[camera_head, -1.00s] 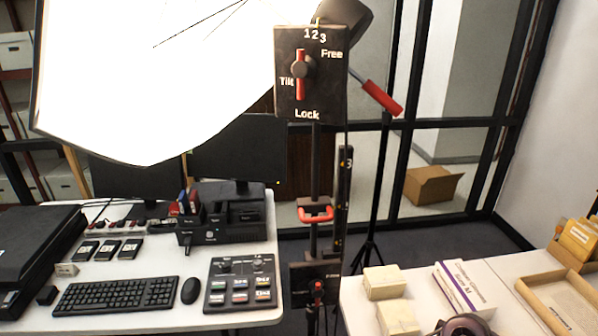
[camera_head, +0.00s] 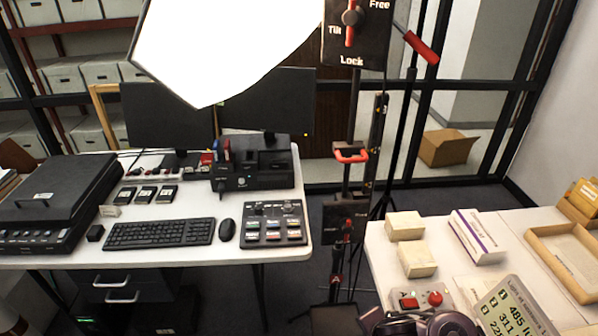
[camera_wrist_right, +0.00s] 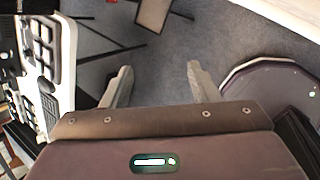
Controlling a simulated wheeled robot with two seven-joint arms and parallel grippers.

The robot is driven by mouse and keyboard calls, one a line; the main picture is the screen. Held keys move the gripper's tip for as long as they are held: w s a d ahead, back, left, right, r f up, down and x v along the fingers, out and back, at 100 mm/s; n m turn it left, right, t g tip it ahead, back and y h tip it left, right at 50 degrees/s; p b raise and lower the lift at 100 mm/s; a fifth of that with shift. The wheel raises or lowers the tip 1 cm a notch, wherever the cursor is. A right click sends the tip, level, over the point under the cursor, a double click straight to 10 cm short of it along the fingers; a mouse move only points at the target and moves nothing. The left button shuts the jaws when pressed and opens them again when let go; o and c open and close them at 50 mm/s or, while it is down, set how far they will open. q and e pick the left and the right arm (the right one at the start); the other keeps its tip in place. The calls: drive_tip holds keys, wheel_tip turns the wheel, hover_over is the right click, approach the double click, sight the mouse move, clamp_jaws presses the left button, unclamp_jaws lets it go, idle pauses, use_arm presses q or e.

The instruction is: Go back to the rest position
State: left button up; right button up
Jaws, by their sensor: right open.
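My right gripper (camera_wrist_right: 160,82) shows in the right wrist view. Its two grey fingers are wide apart with nothing between them, above the dark grey floor. In the head view I cannot make out its fingers; dark rounded shapes at the bottom edge, right of centre, are cut off by the frame. My left gripper is in neither view.
The left desk (camera_head: 40,248) holds a scanner (camera_head: 62,195), a keyboard (camera_head: 160,233) and a control panel (camera_head: 274,224). A stand (camera_head: 350,190) rises between the desks. The right table (camera_head: 385,268) holds pale boxes (camera_head: 405,226) and a tray (camera_head: 540,240).

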drive_tip(key=s+a+r+m, duration=0.3)
drive_tip(key=s+r+m, duration=0.15)
drive_tip(key=m, duration=0.65)
drive_tip(key=s+d+r+m+g, duration=0.2)
drive_tip(key=s+d+m, duration=0.45)
drive_tip(key=m, duration=0.45)
wheel_tip(320, 180, down, 33)
drive_tip(key=s+g+b, duration=0.1)
drive_tip(key=s+b, duration=0.1)
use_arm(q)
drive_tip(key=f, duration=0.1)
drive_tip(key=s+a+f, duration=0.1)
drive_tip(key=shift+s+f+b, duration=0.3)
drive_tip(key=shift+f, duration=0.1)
use_arm(e)
drive_tip(key=s+d+f+g, duration=0.1)
drive_tip(key=s+d+f, duration=0.2)
drive_tip(key=s+f, duration=1.5)
drive_tip(key=shift+s+d+f+n, duration=0.2)
drive_tip(key=shift+s+n, duration=0.1)
drive_tip(key=shift+s, duration=0.45)
